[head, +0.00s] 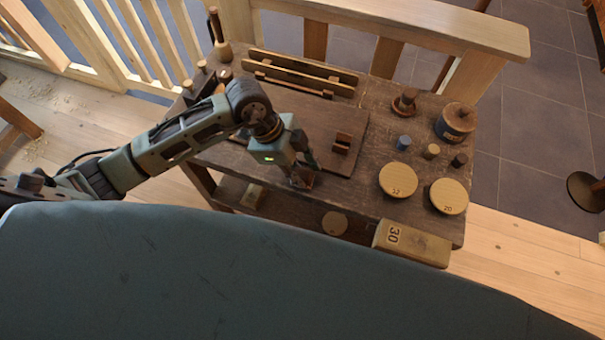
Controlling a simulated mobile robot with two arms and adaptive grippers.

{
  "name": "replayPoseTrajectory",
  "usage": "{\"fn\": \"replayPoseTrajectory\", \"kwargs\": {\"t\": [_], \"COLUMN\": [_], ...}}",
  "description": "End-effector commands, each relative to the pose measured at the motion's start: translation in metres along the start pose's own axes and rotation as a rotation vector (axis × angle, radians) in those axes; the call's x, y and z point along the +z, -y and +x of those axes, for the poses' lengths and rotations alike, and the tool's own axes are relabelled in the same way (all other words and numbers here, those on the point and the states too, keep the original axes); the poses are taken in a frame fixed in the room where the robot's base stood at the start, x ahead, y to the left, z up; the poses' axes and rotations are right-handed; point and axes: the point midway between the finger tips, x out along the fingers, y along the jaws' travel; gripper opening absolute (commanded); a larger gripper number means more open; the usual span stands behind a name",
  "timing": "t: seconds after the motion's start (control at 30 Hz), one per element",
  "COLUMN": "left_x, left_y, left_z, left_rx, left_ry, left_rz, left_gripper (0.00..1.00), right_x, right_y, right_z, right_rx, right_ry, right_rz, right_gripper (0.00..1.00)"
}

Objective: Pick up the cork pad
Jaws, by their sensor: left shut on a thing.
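My left gripper (303,174) reaches down over the front edge of a dark wooden workbench (375,190). It is shut on a small flat brown piece (304,182), which looks like the cork pad. The fingers cover much of the piece, and I cannot tell whether it still touches the bench. My right gripper is not in view.
Round discs marked 32 (398,180) and 20 (448,197), a lidded pot (455,122) and small spools stand at the right. A block marked 30 (412,243) is at the front.

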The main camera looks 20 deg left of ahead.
Motion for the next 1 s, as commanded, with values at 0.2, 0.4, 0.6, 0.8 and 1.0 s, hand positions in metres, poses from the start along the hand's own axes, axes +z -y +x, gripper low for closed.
{"fn": "replayPoseTrajectory", "kwargs": {"t": [0.2, 0.4, 0.6, 0.8, 1.0], "left_x": [0.000, -0.004, -0.017, -0.059, -0.094], "left_y": [0.000, 0.001, 0.002, -0.035, -0.063], "left_z": [-0.001, -0.010, -0.041, -0.051, -0.063], "left_rx": [-0.001, -0.002, -0.007, -0.001, -0.001], "left_ry": [0.000, 0.000, -0.001, -0.005, -0.006], "left_rz": [0.000, 0.002, 0.005, 0.009, 0.007], "left_gripper": [0.06, 0.06, 0.06, 0.06, 0.06], "right_x": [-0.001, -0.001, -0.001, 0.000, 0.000], "right_y": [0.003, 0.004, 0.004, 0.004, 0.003], "right_z": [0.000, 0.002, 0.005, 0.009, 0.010], "right_rx": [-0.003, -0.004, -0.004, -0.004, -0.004], "right_ry": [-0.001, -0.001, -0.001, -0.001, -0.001], "right_rz": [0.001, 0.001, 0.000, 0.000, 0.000], "right_gripper": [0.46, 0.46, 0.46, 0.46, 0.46]}}
